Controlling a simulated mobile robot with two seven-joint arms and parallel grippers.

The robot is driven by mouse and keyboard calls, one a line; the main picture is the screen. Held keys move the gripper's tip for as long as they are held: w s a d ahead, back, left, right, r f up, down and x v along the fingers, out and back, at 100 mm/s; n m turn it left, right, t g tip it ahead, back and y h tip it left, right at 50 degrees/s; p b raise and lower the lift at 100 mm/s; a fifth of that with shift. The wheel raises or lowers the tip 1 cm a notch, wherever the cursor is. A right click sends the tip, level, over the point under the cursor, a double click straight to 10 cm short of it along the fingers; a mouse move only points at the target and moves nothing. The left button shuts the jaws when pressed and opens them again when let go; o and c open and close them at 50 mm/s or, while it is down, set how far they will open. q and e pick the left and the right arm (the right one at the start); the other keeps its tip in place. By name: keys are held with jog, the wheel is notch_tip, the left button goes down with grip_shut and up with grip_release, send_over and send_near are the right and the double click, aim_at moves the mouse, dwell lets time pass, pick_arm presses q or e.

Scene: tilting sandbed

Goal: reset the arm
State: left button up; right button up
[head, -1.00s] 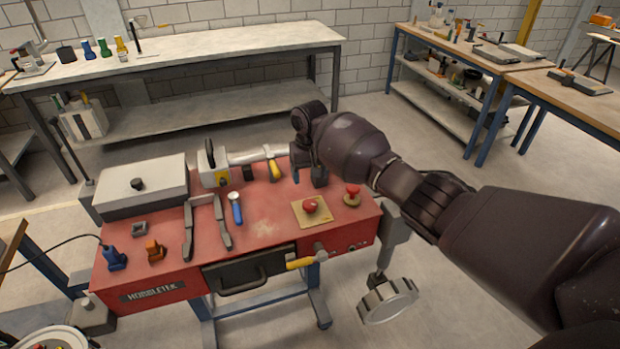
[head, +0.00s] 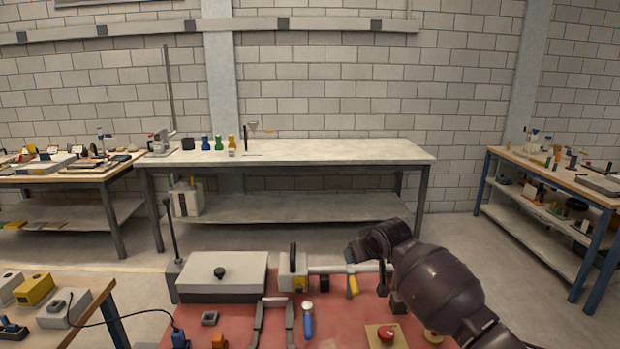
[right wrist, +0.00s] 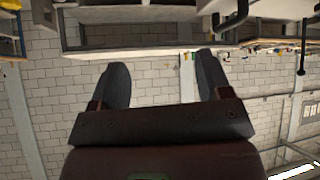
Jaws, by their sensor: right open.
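My right arm (head: 440,285) comes in from the lower right in the head view, above the right part of the red sandbed table. Its dark wrist end (head: 372,245) shows, but the fingers cannot be made out there. In the right wrist view my right gripper (right wrist: 162,80) has its two dark fingers spread wide apart with nothing between them. My left gripper is not in view.
The red table (head: 340,320) holds a grey lidded box (head: 225,282), a blue-handled tool (head: 308,318) and a red button (head: 387,334). A long pale bench (head: 350,152) stands behind against the block wall. Open floor lies to the right.

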jog(key=s+d+f+m+t+h, duration=0.1)
jog(key=s+d+f, duration=0.3)
jog(key=s+f, duration=0.4)
jog(key=s+d+f+m+t+b, duration=0.1)
jog(key=s+d+f, duration=0.4)
jog(key=s, duration=1.7)
jog(key=s+d+f+m+h+b, duration=0.1)
jog(key=s+d+f, duration=0.4)
jog(key=s+f, duration=0.7)
jog(key=s, duration=0.3)
jog(key=shift+t+h, duration=0.3)
jog(key=shift+t, duration=0.1)
